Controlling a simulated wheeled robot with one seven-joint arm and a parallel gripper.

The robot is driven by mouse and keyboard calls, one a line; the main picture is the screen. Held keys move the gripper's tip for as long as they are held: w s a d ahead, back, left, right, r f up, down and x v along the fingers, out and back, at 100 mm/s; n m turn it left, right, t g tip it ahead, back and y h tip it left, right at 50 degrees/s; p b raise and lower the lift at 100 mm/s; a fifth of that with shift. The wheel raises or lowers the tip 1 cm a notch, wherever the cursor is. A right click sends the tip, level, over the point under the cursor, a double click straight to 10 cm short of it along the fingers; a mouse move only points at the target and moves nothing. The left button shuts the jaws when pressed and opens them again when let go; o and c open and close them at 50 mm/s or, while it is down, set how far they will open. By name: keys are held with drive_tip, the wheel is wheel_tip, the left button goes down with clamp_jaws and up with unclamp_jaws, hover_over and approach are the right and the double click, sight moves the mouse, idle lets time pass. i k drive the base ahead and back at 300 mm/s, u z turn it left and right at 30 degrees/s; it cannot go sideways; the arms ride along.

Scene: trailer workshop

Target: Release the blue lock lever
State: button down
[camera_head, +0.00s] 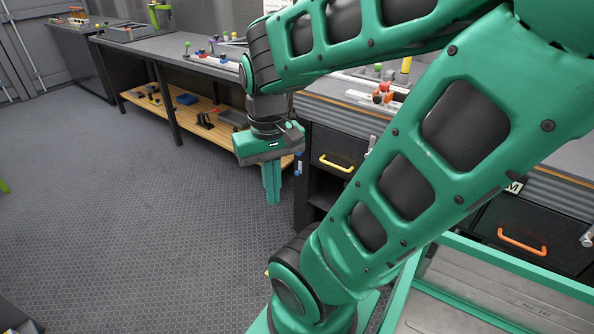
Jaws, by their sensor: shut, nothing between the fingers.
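My gripper (273,202) hangs in front of the workbench with its fingers pointing down. The green fingers are together and hold nothing. A small blue piece (298,169), which looks like the blue lock lever, shows just right of the gripper body, at the left edge of the dark cabinet. It is small and partly behind my gripper, so its position cannot be told. My fingertips hang lower and to its left, with no contact visible.
The cabinet has a drawer with a yellow handle (336,163). Another drawer at right has an orange handle (522,242). A wooden shelf (178,121) holding several items lies under the bench. My arm hides much of the bench. The floor (120,220) at left is clear.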

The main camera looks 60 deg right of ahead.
sight(297, 173)
drive_tip(key=u, duration=0.2)
drive_tip(key=i, duration=0.15)
drive_tip(key=z, duration=1.65)
drive_tip(key=k, duration=0.35)
drive_tip(key=u, duration=1.1)
drive_tip(key=k, duration=1.05)
drive_tip(key=u, duration=0.55)
drive_tip(key=i, duration=0.8)
drive_tip(key=z, duration=1)
drive_tip(key=i, duration=1.15)
drive_tip(key=z, duration=0.55)
